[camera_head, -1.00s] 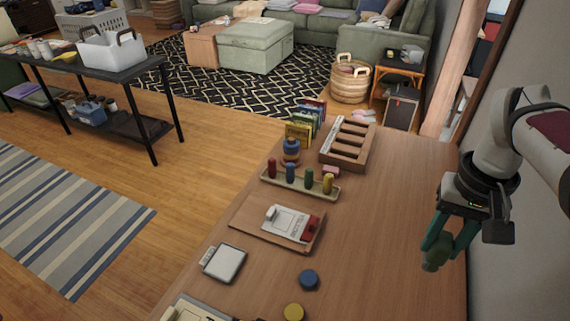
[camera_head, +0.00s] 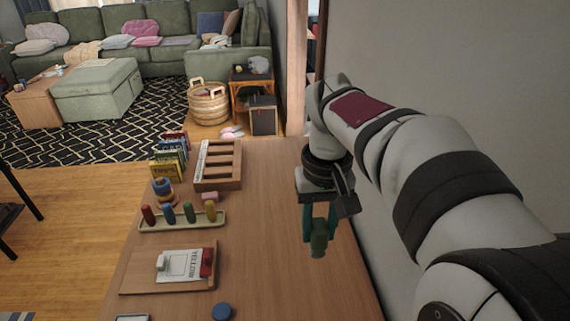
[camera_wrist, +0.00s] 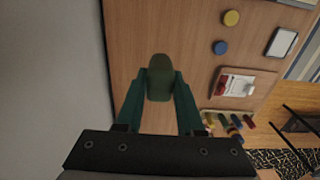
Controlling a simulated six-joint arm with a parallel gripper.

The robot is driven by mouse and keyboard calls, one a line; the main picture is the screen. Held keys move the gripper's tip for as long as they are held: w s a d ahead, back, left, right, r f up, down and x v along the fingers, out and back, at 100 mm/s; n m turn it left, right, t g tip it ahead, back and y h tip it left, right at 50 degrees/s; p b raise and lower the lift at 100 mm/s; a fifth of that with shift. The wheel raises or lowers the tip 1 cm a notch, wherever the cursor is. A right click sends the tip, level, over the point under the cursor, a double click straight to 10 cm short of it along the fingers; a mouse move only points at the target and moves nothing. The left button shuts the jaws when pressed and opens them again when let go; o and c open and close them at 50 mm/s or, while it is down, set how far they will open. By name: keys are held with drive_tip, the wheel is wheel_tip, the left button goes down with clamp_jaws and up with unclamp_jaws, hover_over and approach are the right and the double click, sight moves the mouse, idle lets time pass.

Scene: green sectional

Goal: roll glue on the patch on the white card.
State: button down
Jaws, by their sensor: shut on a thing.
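The white card (camera_head: 182,265) lies on a wooden board (camera_head: 137,281) at the lower left of the head view. It has print and a marked outline; a small white block (camera_head: 162,263) and a red piece (camera_head: 207,262) are at its two sides. The card also shows in the wrist view (camera_wrist: 234,87), right of centre. My gripper (camera_head: 320,232) has teal fingers and is shut on a dark green rounded thing (camera_wrist: 160,78). It holds this above the right side of the table, well apart from the card. I cannot tell whether the green thing carries glue.
A tray (camera_head: 183,223) of several coloured pegs stands behind the board, with a wooden rack (camera_head: 217,165) farther back. Blue (camera_head: 222,312) and yellow (camera_wrist: 231,18) discs lie near the board. The wall (camera_head: 400,60) is close on the right. The table's middle is clear.

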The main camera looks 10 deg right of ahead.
drive_tip(key=w+a+f+y, duration=0.1)
drive_tip(key=a+f, duration=0.3)
drive_tip(key=a, duration=0.6)
drive_tip(key=w+a+f+t+y, duration=0.1)
drive_tip(key=a+f, duration=0.3)
drive_tip(key=a, duration=0.6)
drive_tip(key=w+a+f, duration=0.1)
drive_tip(key=a+f, duration=0.3)
drive_tip(key=a, duration=0.5)
drive_tip(key=s+a+f+t+y, duration=0.1)
drive_tip(key=s+a+f, duration=0.15)
drive_tip(key=a, duration=0.35)
drive_tip(key=s+a+f, duration=0.2)
drive_tip(key=s+a, duration=0.2)
drive_tip(key=a, duration=0.2)
drive_tip(key=shift+d+f, duration=0.1)
drive_tip(key=shift+f, duration=2.95)
drive_tip(key=shift+f, duration=0.6)
wheel_tip(320, 180, up, 7)
drive_tip(key=shift+w, duration=0.1)
